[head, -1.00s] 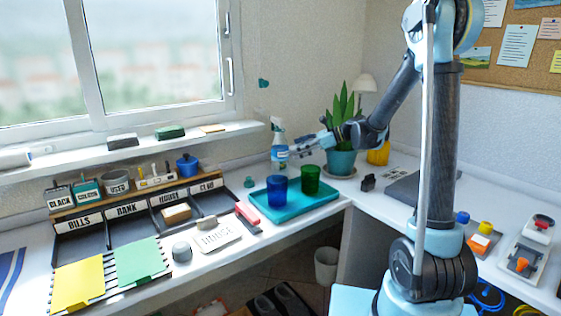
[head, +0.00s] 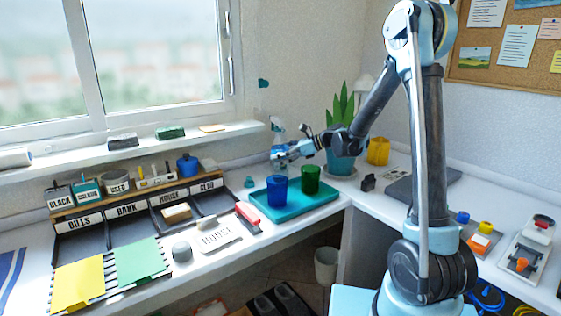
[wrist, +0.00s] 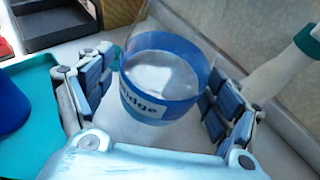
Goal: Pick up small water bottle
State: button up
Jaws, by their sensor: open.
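A clear bottle with a blue label (wrist: 165,80) is in the wrist view, between the two fingers of my gripper (wrist: 158,92). Its label ends in "idge". The fingers are spread, one on each side of it; whether they touch it I cannot tell. In the head view, a spray-type bottle (head: 277,127) stands behind the teal tray, its lower body mostly hidden by my gripper (head: 281,153).
The teal tray (head: 262,206) holds a blue cup (head: 277,191) and a green cup (head: 310,180), close in front of my gripper. A potted plant (head: 341,163) stands to the right, near my forearm. The window sill (head: 80,151) runs behind.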

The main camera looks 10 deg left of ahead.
jog(key=c, duration=1.5)
jog(key=shift+c, duration=0.6)
jog(key=shift+r, duration=0.2)
